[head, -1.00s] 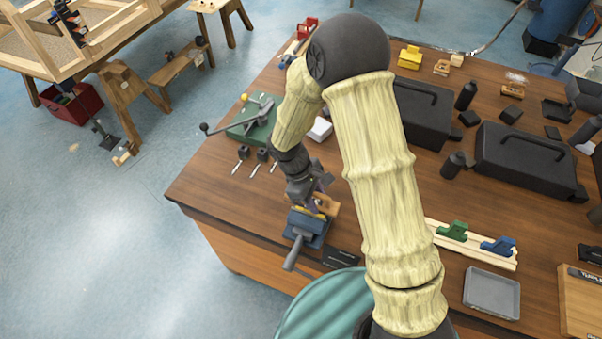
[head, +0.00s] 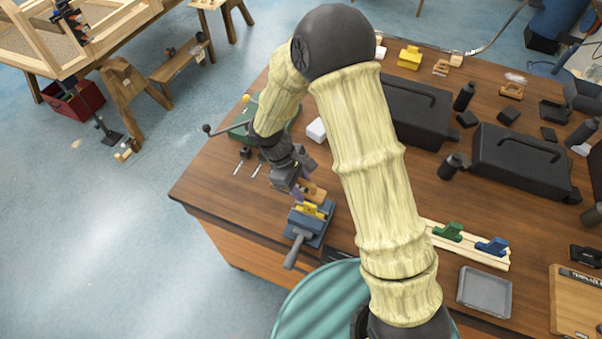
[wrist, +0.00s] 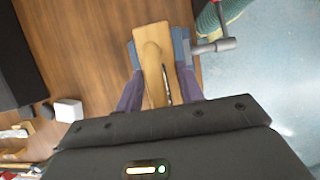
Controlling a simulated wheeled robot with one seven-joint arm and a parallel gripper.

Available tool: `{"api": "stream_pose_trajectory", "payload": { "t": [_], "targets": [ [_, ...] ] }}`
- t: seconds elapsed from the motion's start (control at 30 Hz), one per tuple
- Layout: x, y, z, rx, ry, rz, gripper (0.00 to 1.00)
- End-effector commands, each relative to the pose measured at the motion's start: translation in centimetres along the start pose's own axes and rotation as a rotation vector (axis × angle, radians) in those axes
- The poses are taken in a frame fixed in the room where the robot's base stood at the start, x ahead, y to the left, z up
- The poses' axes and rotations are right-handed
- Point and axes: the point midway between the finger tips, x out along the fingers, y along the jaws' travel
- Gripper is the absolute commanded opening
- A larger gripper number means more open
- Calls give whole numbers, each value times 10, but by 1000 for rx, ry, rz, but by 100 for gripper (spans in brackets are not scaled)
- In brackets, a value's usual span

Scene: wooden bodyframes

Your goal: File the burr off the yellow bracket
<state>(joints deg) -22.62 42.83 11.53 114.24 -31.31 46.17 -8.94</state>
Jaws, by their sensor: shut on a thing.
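The yellow bracket (head: 314,210) sits in the jaws of the blue-grey vise (head: 309,229) near the table's front left edge. My gripper (head: 301,189) is just beyond the vise in the head view, shut on a tool with a wooden body, apparently the file (head: 314,194). In the wrist view the wooden tool (wrist: 153,75) lies between my two purple fingers (wrist: 158,92), above the vise (wrist: 181,50). The bracket is hidden there by the tool. I cannot make out the burr or tell whether the file touches the bracket.
A green tool with lever arms (head: 262,118) stands beyond my gripper, with a white block (head: 316,130) nearby. Black cases (head: 520,160) fill the right side. A rail with green and blue brackets (head: 465,244) and a grey tray (head: 485,291) lie at the front right.

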Motion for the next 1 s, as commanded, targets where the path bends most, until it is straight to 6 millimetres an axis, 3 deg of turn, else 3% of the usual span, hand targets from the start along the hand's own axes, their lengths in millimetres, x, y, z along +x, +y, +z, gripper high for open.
{"api": "stream_pose_trajectory", "payload": {
  "t": [0.3, 1.0],
  "targets": [
    [-26, 3, 13, 5, 0, -1, 9],
    [-27, 3, 14, 5, -1, -2, 9]
  ]
}}
